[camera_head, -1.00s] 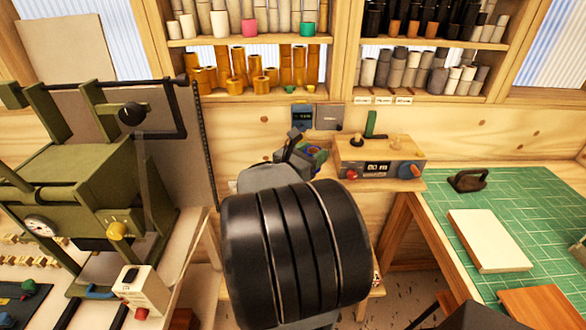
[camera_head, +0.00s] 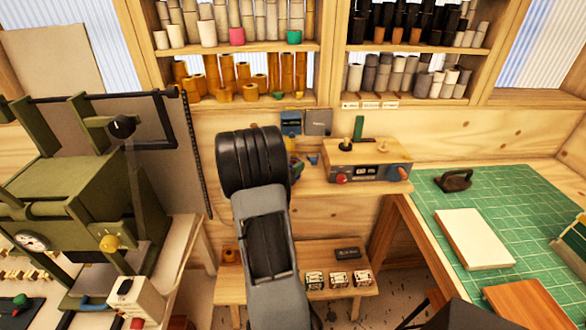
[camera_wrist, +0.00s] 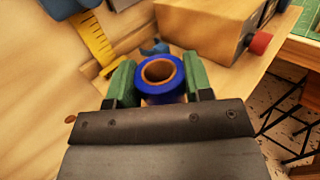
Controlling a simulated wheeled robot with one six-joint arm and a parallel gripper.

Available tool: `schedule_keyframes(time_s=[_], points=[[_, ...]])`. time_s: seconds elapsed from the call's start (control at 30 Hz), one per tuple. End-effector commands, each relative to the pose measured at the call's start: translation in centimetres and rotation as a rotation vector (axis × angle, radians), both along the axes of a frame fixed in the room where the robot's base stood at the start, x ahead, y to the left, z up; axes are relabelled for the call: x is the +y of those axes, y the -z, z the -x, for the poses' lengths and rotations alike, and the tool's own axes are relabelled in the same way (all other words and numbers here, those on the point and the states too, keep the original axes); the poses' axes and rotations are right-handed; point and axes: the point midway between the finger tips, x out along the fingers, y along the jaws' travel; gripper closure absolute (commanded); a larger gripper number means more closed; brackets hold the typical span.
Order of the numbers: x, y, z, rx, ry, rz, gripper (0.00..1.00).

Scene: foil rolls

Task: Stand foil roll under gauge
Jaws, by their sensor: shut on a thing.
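In the wrist view my gripper (camera_wrist: 159,74) has a green-padded finger on each side of a blue foil roll (camera_wrist: 160,92). It is shut on the roll, whose open brown core faces the camera. A yellow ruler-like strip (camera_wrist: 96,43) lies to the upper left of the roll, below a blue part (camera_wrist: 68,6); this looks like the gauge. The head view shows a blue device (camera_head: 291,122) on the wall above the shelf, probably the same gauge. There my arm hides most of the gripper and roll. I cannot tell whether the roll touches the shelf.
A wooden box with knobs (camera_head: 366,160) stands on the shelf to the right, close to the gripper. A small blue piece (camera_wrist: 155,47) lies behind the roll. A green press (camera_head: 75,200) stands left, and a green-matted bench (camera_head: 500,220) right.

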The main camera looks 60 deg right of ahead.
Motion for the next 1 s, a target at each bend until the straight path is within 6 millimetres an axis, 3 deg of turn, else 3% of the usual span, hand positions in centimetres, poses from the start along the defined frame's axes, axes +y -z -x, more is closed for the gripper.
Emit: schedule_keyframes(time_s=[0.2,0.67,0.7,0.93,1.0], points=[[0.0,1.8,0.0,0.001,0.000,0.000,0.78],[0.0,2.5,0.0,0.000,0.000,0.000,0.78],[0.0,2.4,0.0,0.000,0.000,0.000,0.50],[0.0,2.3,0.0,0.000,0.000,-0.001,0.28],[0.0,2.3,0.0,0.000,0.000,-0.001,0.28]])
